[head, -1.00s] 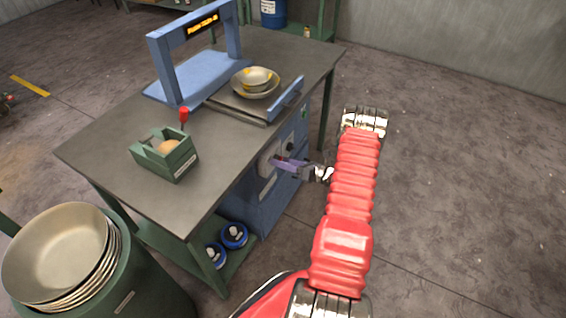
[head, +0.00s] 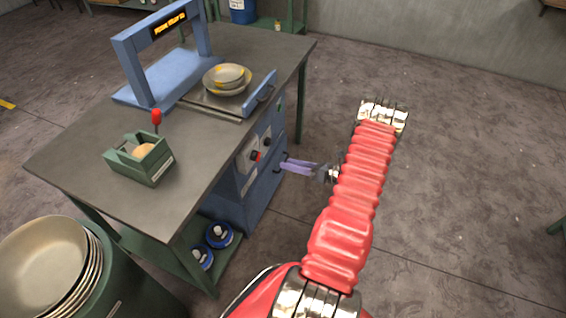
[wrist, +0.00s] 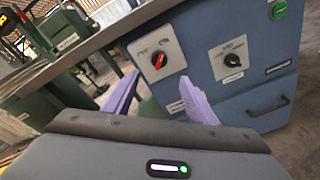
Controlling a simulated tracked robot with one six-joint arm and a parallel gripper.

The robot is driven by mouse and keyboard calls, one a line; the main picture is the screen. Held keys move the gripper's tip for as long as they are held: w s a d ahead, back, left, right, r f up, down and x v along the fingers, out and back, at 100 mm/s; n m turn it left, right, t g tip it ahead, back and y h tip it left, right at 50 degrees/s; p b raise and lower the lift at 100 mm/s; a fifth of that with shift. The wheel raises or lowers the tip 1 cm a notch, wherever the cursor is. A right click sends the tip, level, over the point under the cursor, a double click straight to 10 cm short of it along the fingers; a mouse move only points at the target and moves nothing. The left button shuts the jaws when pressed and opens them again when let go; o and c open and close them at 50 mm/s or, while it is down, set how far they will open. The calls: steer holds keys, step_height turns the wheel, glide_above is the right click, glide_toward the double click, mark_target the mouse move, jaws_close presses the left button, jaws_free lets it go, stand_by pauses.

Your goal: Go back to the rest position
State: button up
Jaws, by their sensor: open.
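My gripper (head: 298,166) has two purple fingers and is open and empty. In the head view it is beside the blue cabinet (head: 255,182) under the table, apart from its front panel. In the wrist view, the spread fingers of my gripper (wrist: 160,103) point toward the panel, which carries a red knob (wrist: 160,61) and a black knob (wrist: 232,60). My red-sleeved arm partly hides the wrist in the head view.
A bin of bowls (head: 40,262) stands at lower left.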

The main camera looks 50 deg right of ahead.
steer(key=shift+s, duration=0.3)
steer(key=shift+d, duration=0.1)
stand_by(0.4)
